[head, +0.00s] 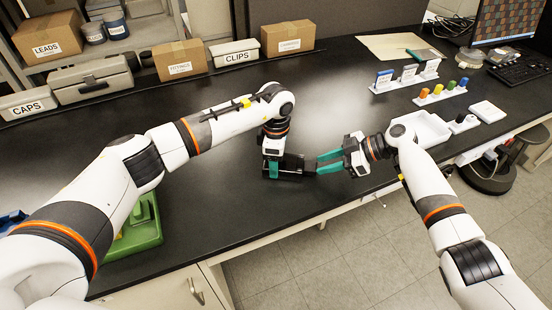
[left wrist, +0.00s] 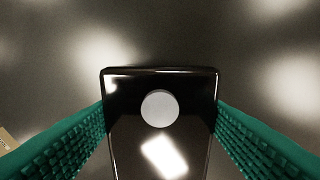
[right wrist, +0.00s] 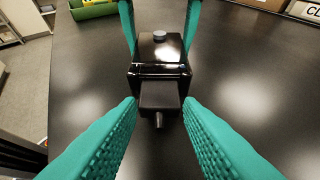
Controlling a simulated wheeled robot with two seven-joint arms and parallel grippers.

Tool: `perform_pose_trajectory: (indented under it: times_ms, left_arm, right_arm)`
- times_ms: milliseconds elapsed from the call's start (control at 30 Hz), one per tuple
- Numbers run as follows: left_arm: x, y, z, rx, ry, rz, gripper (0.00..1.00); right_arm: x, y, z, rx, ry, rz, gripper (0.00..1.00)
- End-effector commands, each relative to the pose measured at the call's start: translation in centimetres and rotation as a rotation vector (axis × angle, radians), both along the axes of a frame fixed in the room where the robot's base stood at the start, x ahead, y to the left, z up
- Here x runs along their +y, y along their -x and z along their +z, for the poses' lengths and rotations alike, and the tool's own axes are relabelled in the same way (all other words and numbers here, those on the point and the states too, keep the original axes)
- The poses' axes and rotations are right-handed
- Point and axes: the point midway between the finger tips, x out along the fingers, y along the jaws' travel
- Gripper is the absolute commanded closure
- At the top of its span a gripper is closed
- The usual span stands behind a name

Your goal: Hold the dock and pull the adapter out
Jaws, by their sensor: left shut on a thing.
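The dock (head: 291,165) is a glossy black box on the dark bench. Its top has a round grey disc, clear in the left wrist view (left wrist: 158,140). My left gripper (head: 272,168) points down and is shut on the dock, one teal finger on each side. The adapter (right wrist: 160,95) is a small dark block with a short stub, sticking out of the dock's face toward my right gripper. My right gripper (head: 320,162) is level and open, its fingertips on both sides of the adapter with visible gaps. The adapter is hard to make out in the head view.
A green bin (head: 140,228) stands at the left beneath my left arm. A white tray (head: 428,130) and racks of small coloured items (head: 443,92) are at the right. Labelled boxes (head: 181,60) line the back. The bench's front edge runs close to the dock.

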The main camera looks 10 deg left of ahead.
Motion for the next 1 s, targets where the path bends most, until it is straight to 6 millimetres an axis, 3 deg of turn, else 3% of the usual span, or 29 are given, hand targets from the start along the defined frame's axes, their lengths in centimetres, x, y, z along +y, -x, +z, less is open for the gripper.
perform_pose_trajectory:
  times_ms: [300, 633, 1000]
  left_arm:
    - [-0.6, 0.1, 0.1, -0.002, 0.012, -0.008, 0.92]
    - [-0.7, 0.1, -0.1, -0.001, 0.014, -0.01, 0.91]
    - [-0.1, 0.2, -0.4, 0.004, -0.001, -0.003, 0.92]
  right_arm:
    - [2.8, 0.5, -2.1, 0.006, 0.002, 0.004, 0.67]
    - [3.0, 0.6, -2.6, 0.008, 0.007, 0.002, 0.67]
    - [3.1, -0.1, -1.9, 0.002, -0.001, 0.001, 0.67]
